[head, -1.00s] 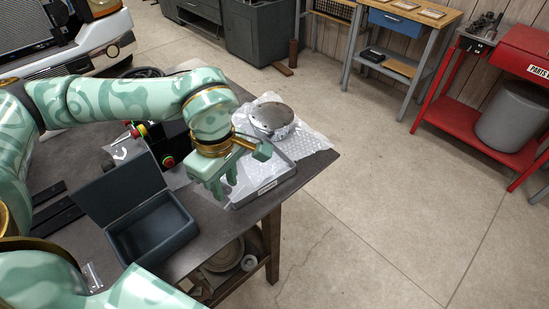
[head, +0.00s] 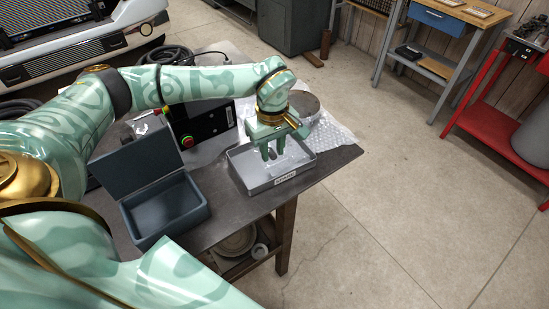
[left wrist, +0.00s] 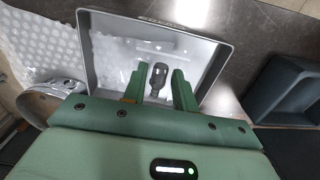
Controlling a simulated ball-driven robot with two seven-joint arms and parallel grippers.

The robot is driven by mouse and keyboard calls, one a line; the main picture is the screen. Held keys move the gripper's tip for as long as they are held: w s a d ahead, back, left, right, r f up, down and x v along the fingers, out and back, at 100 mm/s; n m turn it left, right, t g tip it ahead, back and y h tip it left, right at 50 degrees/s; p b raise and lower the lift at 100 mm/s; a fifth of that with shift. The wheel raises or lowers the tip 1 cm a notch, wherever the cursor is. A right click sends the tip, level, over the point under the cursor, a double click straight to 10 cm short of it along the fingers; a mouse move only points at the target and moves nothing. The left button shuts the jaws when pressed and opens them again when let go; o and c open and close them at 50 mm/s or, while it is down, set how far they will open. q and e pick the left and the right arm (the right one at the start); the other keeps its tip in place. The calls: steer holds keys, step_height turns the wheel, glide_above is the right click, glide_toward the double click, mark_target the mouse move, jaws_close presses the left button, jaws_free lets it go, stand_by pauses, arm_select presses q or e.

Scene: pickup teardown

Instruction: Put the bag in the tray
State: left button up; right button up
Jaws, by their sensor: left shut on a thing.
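The grey, shallow tray (head: 262,187) sits near the table's front right corner, a label on its front wall. It also shows in the left wrist view (left wrist: 87,50). My left gripper (head: 273,155) points down over the tray's inside. Its fingers are shut on the bag (left wrist: 158,78), which appears clear with a dark part inside. In the left wrist view the bag lies between the fingertips, against the tray's pale floor. I cannot tell whether it touches the floor. In the head view the fingers mostly hide the bag. My right gripper is not in view.
An open dark box (head: 165,212) with its lid up stands left of the tray. Bubble wrap (head: 338,136) with a round metal part (head: 305,103) lies behind the tray. A black unit with a red button (head: 187,141) stands behind the box.

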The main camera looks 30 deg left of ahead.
mark_target(274, 158)
arm_select(q)
steer(key=shift+w+f, duration=0.45)
steer(key=shift+f, duration=0.15)
steer(key=shift+w+a+f+b, duration=0.1)
steer(key=shift+f+b, duration=0.25)
steer(key=shift+f, duration=1.2)
steer(key=shift+f, duration=0.15)
steer(key=o, duration=0.9)
steer(key=shift+o, duration=0.2)
step_height(274, 158, up, 12)
steer(key=shift+r+p, duration=0.2)
steer(key=shift+p, duration=0.8)
